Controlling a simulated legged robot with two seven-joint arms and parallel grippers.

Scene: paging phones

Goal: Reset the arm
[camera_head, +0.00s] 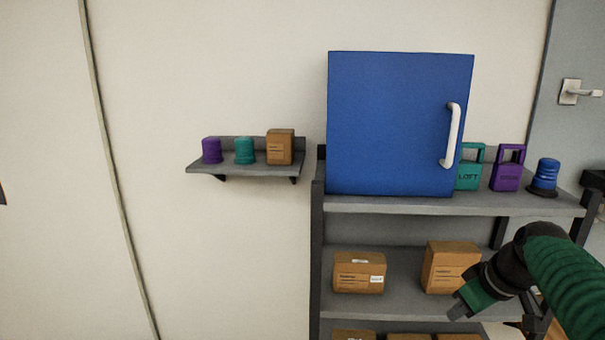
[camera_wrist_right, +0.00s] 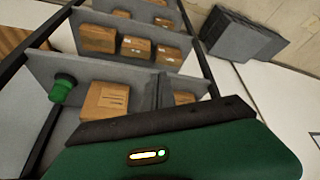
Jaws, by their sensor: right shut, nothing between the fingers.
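My right arm (camera_head: 565,275), green and black, comes in from the lower right in the head view. My right gripper (camera_head: 462,309) is shut and empty, pointing down and left in front of the lower part of the shelf unit. My left gripper is not in view.
A grey shelf unit (camera_head: 400,204) holds a blue cabinet (camera_head: 390,125), teal and purple phones, a blue beacon (camera_head: 544,175) and cardboard boxes (camera_head: 359,273). A small wall shelf (camera_head: 240,168) stands left. A green beacon (camera_wrist_right: 62,90) shows in the wrist view.

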